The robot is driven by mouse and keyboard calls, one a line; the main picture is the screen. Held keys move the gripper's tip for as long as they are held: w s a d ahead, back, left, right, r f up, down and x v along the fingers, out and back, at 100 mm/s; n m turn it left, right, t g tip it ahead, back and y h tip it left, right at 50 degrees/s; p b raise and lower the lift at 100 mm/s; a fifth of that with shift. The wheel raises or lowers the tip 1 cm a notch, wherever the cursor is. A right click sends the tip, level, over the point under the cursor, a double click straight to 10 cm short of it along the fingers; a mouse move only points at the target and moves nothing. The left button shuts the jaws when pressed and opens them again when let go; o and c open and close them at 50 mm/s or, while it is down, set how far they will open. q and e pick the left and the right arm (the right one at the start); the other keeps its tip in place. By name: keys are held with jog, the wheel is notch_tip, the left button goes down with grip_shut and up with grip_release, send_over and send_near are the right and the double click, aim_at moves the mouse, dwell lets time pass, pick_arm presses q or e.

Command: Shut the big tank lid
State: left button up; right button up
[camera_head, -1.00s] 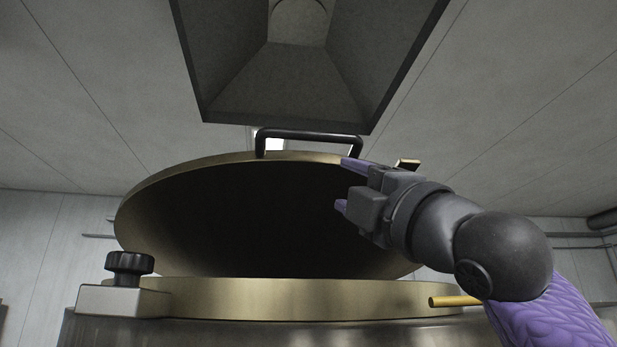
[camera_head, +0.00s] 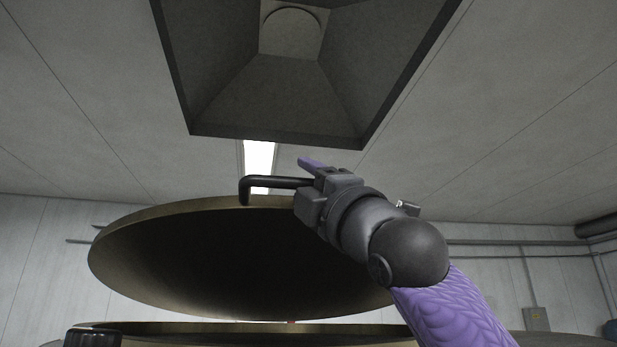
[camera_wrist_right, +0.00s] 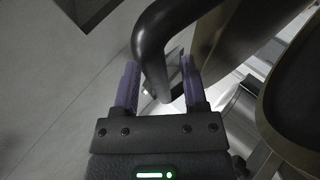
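The big tank lid (camera_head: 235,250) stands open and tilted in the head view, its dark hollow underside facing me. Its black bar handle (camera_head: 262,183) is on the upper rim. It also shows in the right wrist view (camera_wrist_right: 149,50). The brass tank rim (camera_head: 250,329) is at the bottom of the head view, mostly cut off. My right gripper (camera_head: 308,172) is at the right part of the handle. In the right wrist view its purple fingers (camera_wrist_right: 158,84) are apart, with the handle's bend at the gap between them. Whether they touch it is unclear. My left gripper is not in view.
A dark grey hood (camera_head: 280,95) hangs above the lid and my right gripper. A black knob (camera_head: 92,338) is at the lower left by the tank rim. Pipes (camera_head: 530,256) run along the right wall. There is open room left and right of the lid.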

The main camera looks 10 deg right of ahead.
grip_shut()
dwell(1.2)
